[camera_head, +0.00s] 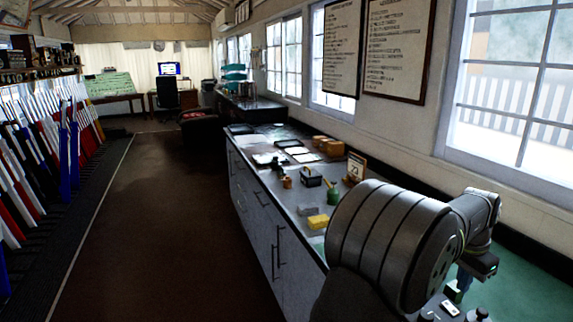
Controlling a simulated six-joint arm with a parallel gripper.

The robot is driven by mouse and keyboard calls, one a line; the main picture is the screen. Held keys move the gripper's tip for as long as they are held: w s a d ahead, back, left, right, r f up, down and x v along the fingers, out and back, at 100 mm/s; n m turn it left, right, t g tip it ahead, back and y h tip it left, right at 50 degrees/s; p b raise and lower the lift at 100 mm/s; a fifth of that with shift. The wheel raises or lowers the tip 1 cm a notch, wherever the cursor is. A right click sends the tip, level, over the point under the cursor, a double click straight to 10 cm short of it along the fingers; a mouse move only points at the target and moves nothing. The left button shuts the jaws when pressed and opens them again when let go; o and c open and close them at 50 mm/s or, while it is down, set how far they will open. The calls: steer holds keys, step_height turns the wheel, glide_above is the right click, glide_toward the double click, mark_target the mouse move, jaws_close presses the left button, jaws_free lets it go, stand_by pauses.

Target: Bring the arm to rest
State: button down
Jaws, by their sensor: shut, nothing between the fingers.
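My arm reaches in at the lower right, over the near end of the long counter (530,275). Its thick grey links fill much of that corner. My gripper (454,292) is small and dark, at the end of the arm, pointing down above the counter's green top. It is shut and appears empty. The arm hides part of the counter and the wall base behind it. I cannot tell how far the fingertips are from the surface.
A yellow block (318,221), a green oil can (332,194) and a calendar block (356,166) stand left of my arm. Small dark knobbed items (477,314) lie below the gripper. Coloured levers (68,155) line the far left. The brown floor (165,230) is open.

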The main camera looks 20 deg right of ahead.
stand_by(0.4)
step_height(320, 180, down, 7)
steer(key=shift+r, duration=0.1)
stand_by(0.3)
steer(key=shift+r, duration=0.1)
step_height(320, 180, up, 6)
steer(key=shift+r, duration=0.25)
step_height(320, 180, down, 7)
steer(key=shift+r, duration=0.2)
step_height(320, 180, up, 9)
step_height(320, 180, up, 6)
steer(key=g+y, duration=0.1)
steer(key=y, duration=0.1)
glide_above(455, 311)
steer(key=w, duration=0.4)
steer(key=shift+s+a+f, duration=0.1)
steer(key=shift+s+a, duration=0.15)
